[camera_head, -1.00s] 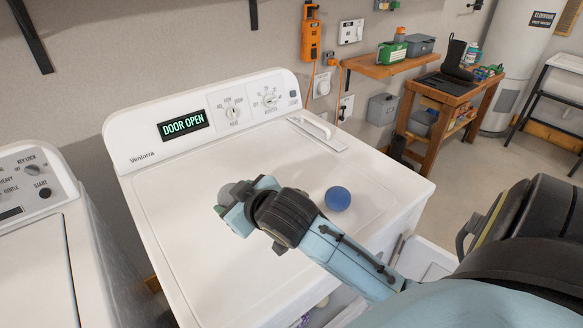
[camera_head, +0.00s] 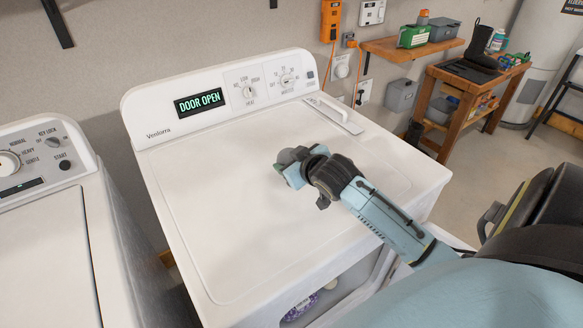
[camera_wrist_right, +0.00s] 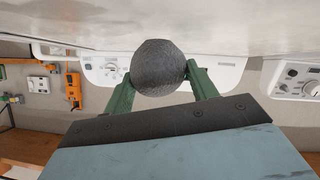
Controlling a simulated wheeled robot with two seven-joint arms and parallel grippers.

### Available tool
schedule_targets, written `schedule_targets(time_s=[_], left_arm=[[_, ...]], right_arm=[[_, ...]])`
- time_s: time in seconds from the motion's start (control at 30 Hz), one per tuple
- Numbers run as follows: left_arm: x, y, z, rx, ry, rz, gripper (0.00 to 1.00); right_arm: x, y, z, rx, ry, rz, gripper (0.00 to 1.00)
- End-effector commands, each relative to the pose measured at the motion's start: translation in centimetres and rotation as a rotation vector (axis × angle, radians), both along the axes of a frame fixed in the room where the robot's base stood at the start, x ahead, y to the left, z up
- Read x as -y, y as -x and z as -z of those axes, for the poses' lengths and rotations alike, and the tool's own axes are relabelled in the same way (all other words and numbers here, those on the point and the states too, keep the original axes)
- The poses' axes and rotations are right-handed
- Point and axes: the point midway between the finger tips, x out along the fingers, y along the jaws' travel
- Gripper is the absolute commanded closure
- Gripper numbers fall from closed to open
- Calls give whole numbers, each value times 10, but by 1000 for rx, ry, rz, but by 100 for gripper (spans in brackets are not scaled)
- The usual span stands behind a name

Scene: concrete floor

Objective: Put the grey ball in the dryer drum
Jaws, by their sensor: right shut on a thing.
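My right gripper (camera_head: 290,166) is shut on the grey ball (camera_wrist_right: 158,67), which sits between the two green fingers in the right wrist view. In the head view the grey ball (camera_head: 288,156) shows only partly at the fingertips, over the white dryer top. The dryer (camera_head: 235,220) has a lit "DOOR OPEN" display. Its front opening (camera_head: 345,290) shows low in the head view, with a purple item (camera_head: 301,306) and a pale round thing (camera_head: 331,284) inside; most of the drum is hidden. My left gripper is out of view.
A white washer (camera_head: 45,250) stands left of the dryer. A wooden workbench (camera_head: 465,85) with a boot and a wall shelf (camera_head: 410,48) stand at the back right. The dryer top is mostly clear. The blue ball seen earlier is not visible.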

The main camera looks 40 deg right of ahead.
Motion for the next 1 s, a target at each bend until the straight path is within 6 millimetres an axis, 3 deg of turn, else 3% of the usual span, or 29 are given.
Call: schedule_targets(time_s=[0.1, 0.47, 0.5, 0.63, 1.0], left_arm=[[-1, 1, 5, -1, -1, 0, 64], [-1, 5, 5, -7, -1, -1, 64], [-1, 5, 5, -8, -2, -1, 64], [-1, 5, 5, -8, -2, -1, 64], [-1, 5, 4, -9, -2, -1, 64]], right_arm=[[0, 0, 20, -3, -2, 0, 65], [0, 0, 23, -1, -1, -1, 65], [0, 0, 23, -1, -1, -1, 39], [0, 0, 23, -1, -1, -1, 22], [-1, 2, 19, -1, -1, -1, 20]])
